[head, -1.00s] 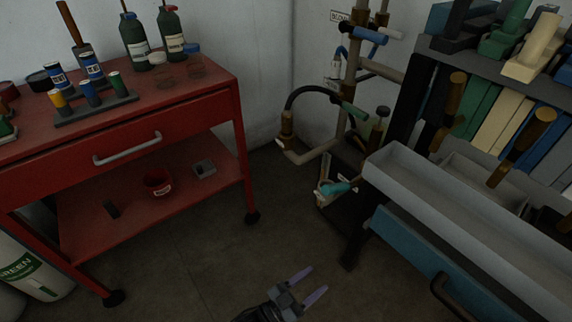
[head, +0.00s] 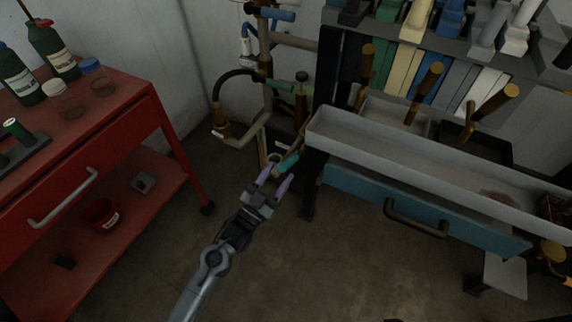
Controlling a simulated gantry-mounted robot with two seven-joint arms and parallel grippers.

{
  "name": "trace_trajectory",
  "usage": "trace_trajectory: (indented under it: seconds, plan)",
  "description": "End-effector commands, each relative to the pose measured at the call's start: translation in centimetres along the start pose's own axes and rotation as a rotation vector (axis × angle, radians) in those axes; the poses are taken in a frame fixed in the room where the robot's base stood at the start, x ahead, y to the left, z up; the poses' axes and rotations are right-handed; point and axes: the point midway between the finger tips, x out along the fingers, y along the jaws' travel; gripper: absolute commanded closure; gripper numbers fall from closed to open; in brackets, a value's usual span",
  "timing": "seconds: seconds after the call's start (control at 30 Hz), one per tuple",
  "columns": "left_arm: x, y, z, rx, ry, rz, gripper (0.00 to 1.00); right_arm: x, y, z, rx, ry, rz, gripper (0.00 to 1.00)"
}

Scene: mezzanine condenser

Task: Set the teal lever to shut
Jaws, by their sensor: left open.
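The teal lever (head: 288,162) is low on the pipework in the corner, in the middle of the head view, just left of the bench. It points up and to the right in the picture. My left gripper (head: 275,178) is open, with its two purple fingers reaching toward the lever. The fingertips appear close to the lever's lower end; I cannot tell whether they touch it. Part of the valve under the lever is hidden behind the fingers. My right gripper is not in view.
A red cart (head: 150,95) with bottles stands at the left. A grey tray (head: 400,160) and a blue drawer (head: 370,198) of the bench jut out close to the lever's right. Pipes and a black hose (head: 218,88) stand behind. The floor in front is clear.

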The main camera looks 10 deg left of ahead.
Motion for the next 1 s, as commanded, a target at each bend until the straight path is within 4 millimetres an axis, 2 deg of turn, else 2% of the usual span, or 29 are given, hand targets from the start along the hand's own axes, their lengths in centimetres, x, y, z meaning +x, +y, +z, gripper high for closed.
trace_trajectory:
  seconds: [0.1, 0.3, 0.73, 1.0]
  plan:
    - [1.8, 0.1, 0.2, -0.001, 0.002, 0.000, 0.47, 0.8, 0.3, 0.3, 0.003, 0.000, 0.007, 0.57]
    - [3.8, 0.1, 0.1, -0.001, 0.000, -0.001, 0.47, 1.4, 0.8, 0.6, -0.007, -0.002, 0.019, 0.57]
    - [4.6, 0.0, 0.0, -0.001, -0.002, 0.000, 0.47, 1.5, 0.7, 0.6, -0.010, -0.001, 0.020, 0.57]
    - [4.6, 0.0, 0.0, -0.001, -0.001, -0.001, 0.87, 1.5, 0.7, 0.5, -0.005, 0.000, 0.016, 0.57]
